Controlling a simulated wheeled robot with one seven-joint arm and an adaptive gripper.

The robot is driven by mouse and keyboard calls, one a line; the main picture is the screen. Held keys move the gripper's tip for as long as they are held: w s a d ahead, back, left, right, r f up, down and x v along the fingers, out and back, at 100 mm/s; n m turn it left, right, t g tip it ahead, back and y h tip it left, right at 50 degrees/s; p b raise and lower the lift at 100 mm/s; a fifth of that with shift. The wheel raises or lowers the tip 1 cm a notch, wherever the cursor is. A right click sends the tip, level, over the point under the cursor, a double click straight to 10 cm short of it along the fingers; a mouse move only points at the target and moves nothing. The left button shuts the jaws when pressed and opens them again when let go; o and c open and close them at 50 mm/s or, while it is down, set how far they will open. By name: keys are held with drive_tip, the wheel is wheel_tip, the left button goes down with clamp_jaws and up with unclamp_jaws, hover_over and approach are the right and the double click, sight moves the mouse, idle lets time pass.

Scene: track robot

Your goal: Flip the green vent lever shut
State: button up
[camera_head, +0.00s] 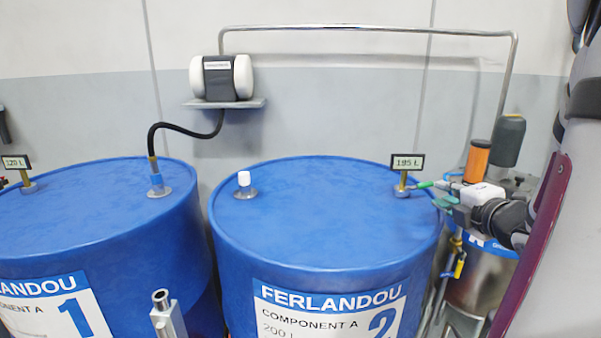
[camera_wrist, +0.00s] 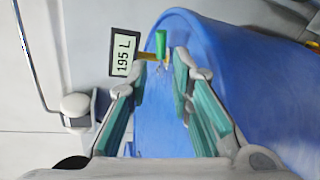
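The green vent lever (camera_head: 425,184) sits on the small brass fitting under the 195 L display, at the right of drum 2's top. In the wrist view the green lever (camera_wrist: 161,42) shows just beyond my fingertips, roughly between them. My gripper (camera_head: 441,195) is just right of the lever in the head view, its teal finger pads spread. In the wrist view my gripper (camera_wrist: 159,66) is open, with nothing between the pads. I cannot tell whether a finger touches the lever.
The 195 L display (camera_head: 407,162) stands close above the lever. Blue drum 2 (camera_head: 320,240) lies below, with a white-capped bung (camera_head: 244,180) on its left. An orange cylinder (camera_head: 477,160) and a metal vessel (camera_head: 480,285) stand to the right. Drum 2's middle top is clear.

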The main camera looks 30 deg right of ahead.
sight(424, 187)
drive_tip(key=b+x, duration=0.1)
drive_tip(key=x, duration=0.8)
drive_tip(key=shift+w+f, duration=0.2)
drive_tip(key=shift+w, duration=0.2)
clamp_jaws()
